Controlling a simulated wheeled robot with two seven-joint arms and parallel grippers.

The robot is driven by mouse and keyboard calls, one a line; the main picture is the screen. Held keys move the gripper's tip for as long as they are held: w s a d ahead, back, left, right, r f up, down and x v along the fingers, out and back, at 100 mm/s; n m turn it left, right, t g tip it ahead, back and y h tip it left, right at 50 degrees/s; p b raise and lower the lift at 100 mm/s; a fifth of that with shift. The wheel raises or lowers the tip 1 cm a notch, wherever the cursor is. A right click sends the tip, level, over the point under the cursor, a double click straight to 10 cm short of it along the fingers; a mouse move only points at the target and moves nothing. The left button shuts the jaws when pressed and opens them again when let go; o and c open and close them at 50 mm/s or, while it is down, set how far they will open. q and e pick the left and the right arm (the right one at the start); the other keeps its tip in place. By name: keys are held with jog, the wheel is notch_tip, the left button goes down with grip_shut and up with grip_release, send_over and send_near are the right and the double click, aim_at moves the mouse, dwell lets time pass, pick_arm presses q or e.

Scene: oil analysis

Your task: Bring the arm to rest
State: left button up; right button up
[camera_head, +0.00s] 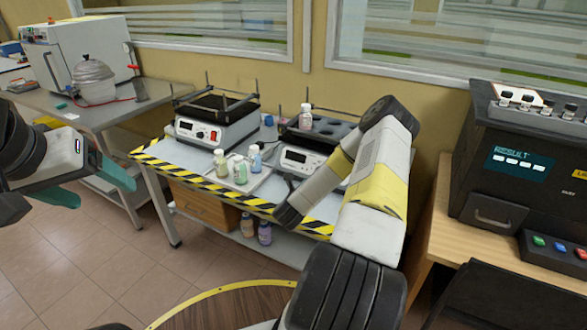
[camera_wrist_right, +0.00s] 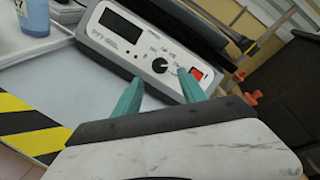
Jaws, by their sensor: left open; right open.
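My left gripper (camera_head: 97,185) is at the left side of the head view, its teal fingers apart and empty, over the floor in front of the tables. My right arm (camera_head: 375,185) is bent up in front of the table's right part, its wrist pointing down and left. In the head view its fingers are hidden. In the right wrist view the right gripper (camera_wrist_right: 160,92) has its teal fingers apart with nothing between them, in front of a white device (camera_wrist_right: 135,45) with a knob and red switch.
Small bottles (camera_head: 240,173) stand on the striped-edge table (camera_head: 292,205). One bottle (camera_head: 305,117) stands on the right device. A left device (camera_head: 215,128) sits beside it. A black machine (camera_head: 519,205) stands on a wooden table at right. Floor (camera_head: 105,262) is free at left.

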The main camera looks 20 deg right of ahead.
jog(key=w+a+r+n+t+y, duration=0.2)
jog(key=w+a+r+n+y, duration=0.4)
jog(key=a+r+n, duration=0.3)
jog(key=s+a+r+n+g+y, duration=0.1)
jog(key=a+r+n+y, duration=0.1)
jog(key=a+r+n, duration=0.3)
jog(key=s+a+r+n+y, duration=0.2)
jog(key=r+n, duration=0.4)
jog(key=r, duration=0.1)
jog(key=s+a+r+n+g+y, duration=0.25)
jog(key=s+a+r+n, duration=0.25)
jog(key=s+r+n, duration=0.5)
jog(key=s+a+r+n+g, duration=0.1)
jog(key=s+n+g, duration=0.1)
jog(key=s, duration=0.9)
jog(key=s+r+n+g, duration=0.1)
jog(key=s+n, duration=0.3)
jog(key=s, duration=0.7)
jog(key=shift+s+a+r+g, duration=0.3)
jog(key=shift+a+g, duration=0.05)
jog(key=shift+g, duration=0.1)
